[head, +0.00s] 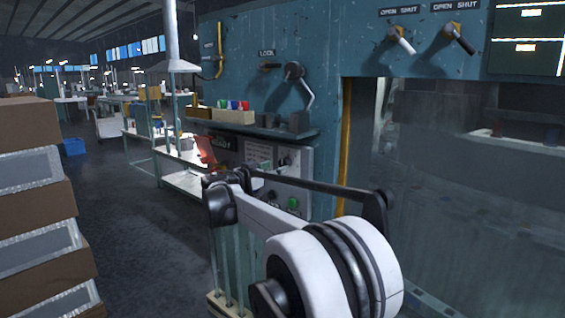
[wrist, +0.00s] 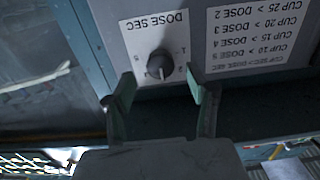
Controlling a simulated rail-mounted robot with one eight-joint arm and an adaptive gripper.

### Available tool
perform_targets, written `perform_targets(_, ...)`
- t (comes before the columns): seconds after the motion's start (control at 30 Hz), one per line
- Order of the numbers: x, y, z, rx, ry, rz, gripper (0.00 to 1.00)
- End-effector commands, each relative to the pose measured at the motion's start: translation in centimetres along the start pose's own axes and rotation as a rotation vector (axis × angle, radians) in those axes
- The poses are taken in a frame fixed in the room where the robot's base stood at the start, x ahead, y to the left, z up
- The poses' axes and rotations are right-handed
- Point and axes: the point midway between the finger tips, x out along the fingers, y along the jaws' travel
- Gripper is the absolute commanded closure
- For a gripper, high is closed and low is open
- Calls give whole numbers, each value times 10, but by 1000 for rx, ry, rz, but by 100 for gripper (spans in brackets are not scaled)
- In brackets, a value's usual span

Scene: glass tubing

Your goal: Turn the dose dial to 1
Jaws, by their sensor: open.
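The dose dial (wrist: 160,65) is a dark round knob on a pale panel under the label "DOSE SEC" (wrist: 155,22), which appears upside down in the wrist view. Small numbers surround the knob, with a 1 at its upper right. A light mark shows on the knob's lower part, but its exact setting is hard to read. My gripper (wrist: 159,78) is open, with one greenish finger to each side of the knob and a clear gap to both. I cannot tell how far the fingertips are from the panel. In the head view my arm hides part of the panel (head: 296,192).
A dose chart (wrist: 262,38) is fixed beside the dial. In the head view, a shelf (head: 285,132) with small bins juts out above the panel. Stacked boxes (head: 40,200) stand at the left, and open floor (head: 125,250) lies between them and my arm.

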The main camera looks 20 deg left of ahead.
Motion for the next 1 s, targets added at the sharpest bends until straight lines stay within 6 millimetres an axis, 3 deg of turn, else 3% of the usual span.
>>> perform_targets(0.1,21,1,-2,0,0,2,48)
perform_targets(0.3,41,0,-1,0,0,1,48)
perform_targets(0.7,47,0,0,0,0,0,48)
perform_targets(1.0,47,0,0,0,0,0,88)
